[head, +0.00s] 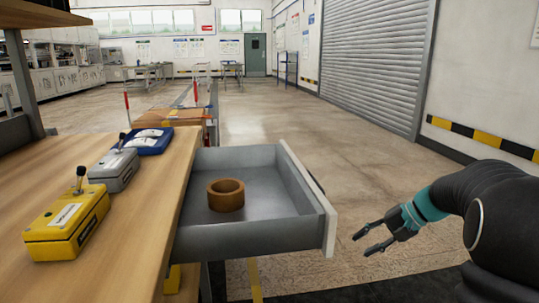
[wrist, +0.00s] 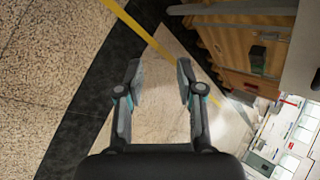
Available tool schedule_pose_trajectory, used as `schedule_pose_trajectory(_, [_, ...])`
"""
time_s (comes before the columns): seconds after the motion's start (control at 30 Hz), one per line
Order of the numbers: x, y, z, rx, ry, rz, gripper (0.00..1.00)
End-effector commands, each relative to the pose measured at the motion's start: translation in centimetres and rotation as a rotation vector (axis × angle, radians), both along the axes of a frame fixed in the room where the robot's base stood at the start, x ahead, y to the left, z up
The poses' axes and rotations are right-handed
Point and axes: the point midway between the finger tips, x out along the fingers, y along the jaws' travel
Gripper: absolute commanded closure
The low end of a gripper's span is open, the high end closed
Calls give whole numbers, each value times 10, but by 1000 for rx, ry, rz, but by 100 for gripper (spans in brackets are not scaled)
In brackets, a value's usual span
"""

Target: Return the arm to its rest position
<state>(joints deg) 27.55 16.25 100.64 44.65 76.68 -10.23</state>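My gripper (head: 368,241) is at the right in the head view, beyond the front of the open drawer and apart from it. Its two fingers are spread, with nothing between them. In the wrist view my gripper (wrist: 158,75) is open and empty above the floor. My dark arm with a teal band reaches in from the right edge of the head view. The grey drawer (head: 205,240) stands pulled out from the wooden workbench (head: 135,215). A brown ring-shaped roll (head: 226,194) lies inside it.
A yellow box (head: 66,222), a grey box (head: 114,170) and a blue box (head: 148,141) stand on the workbench. A roller shutter (head: 375,60) is at the back right. The floor (head: 300,130) beyond the drawer is clear. A yellow line (wrist: 140,28) crosses the floor in the wrist view.

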Motion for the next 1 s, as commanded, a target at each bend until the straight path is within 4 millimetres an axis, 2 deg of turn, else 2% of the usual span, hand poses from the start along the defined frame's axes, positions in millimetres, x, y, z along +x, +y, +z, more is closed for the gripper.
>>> schedule_pose_trajectory(0.1, [-36,11,-2,-141,33,12,63])
schedule_pose_trajectory(0.4, [-120,28,3,-471,18,81,63])
schedule_pose_trajectory(0.7, [-190,43,20,-721,-97,186,63])
schedule_pose_trajectory(1.0, [-248,63,42,-873,-254,303,63])
